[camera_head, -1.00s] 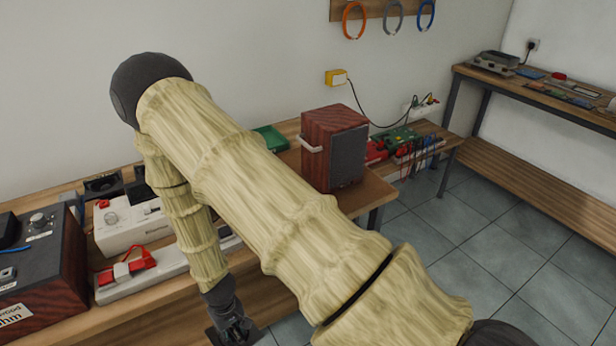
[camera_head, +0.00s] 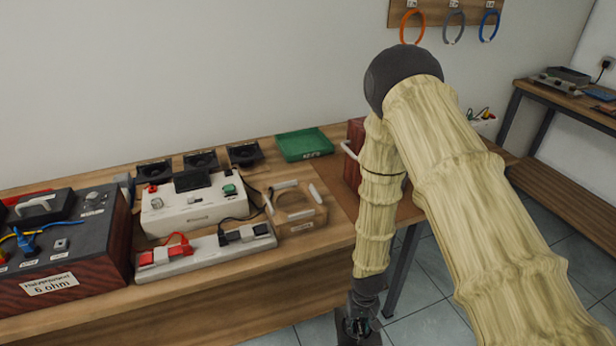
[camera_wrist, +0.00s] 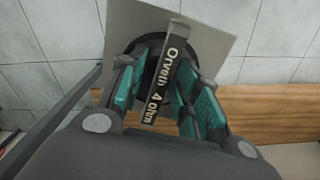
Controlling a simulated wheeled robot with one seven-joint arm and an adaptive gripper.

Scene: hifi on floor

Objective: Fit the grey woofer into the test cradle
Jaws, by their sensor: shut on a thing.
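My gripper (camera_wrist: 163,88) is shut on the grey woofer (camera_wrist: 203,24), with its teal-padded fingers on both sides of the dark magnet. The woofer has a flat grey square frame and a label strip reading an ohm value of 4. In the head view my gripper (camera_head: 358,328) hangs low at the bottom edge, in front of the bench; the woofer there is mostly out of view or too dark to tell. What looks like the test cradle (camera_head: 316,218) is a wooden frame with a round opening and pale posts, on the bench left of my gripper and apart from it.
A dark red cabinet (camera_head: 355,135) is partly hidden behind my arm.

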